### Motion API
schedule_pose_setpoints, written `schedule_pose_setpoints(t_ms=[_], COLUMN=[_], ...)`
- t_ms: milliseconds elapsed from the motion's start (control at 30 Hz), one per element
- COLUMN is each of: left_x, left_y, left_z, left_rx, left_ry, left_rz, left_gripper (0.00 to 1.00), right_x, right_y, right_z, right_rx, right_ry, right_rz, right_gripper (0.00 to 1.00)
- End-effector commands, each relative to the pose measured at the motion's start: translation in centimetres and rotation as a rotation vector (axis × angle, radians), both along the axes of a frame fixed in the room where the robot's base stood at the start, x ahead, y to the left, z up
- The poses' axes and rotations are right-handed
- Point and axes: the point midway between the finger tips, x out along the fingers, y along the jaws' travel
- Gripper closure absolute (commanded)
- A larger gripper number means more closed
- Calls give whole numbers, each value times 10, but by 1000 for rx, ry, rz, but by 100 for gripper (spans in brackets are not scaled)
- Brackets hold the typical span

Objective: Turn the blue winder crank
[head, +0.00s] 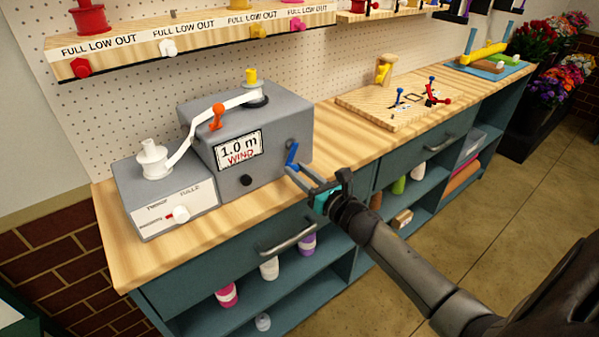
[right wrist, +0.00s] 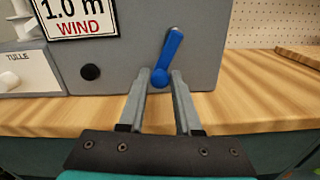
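The blue winder crank (head: 292,153) is on the front face of the grey winder box (head: 275,120), near its right end. In the right wrist view the blue crank (right wrist: 170,55) tilts up and slightly right, with its round lower end at the fingertips. My right gripper (head: 300,172) is in front of the crank. In the right wrist view its two fingers (right wrist: 162,82) are apart, one on each side of the crank's lower end; I cannot tell whether they touch it. My left gripper is not in view.
A smaller grey box (head: 165,195) with a white spool stands left of the winder. A white ribbon (head: 190,140) runs between them past an orange clip (head: 217,115). A wooden board (head: 415,100) with small tools lies to the right. A drawer handle (head: 288,238) sticks out below the worktop.

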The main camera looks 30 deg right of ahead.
Motion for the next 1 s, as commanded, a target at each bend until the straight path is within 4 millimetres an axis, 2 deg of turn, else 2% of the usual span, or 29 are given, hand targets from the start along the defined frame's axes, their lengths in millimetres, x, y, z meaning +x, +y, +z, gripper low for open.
schedule_pose_setpoints(t_ms=[33,267,733,1000], left_x=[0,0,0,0], left_y=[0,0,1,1], left_z=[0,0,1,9], left_rx=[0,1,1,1], left_ry=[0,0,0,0], left_rz=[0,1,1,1], left_gripper=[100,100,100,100], right_x=[0,0,0,-1], right_y=[0,0,1,6], right_z=[0,0,0,4], right_rx=[0,0,18,143], right_ry=[0,0,1,11], right_rz=[0,0,0,0], right_gripper=[74,100,100,100])
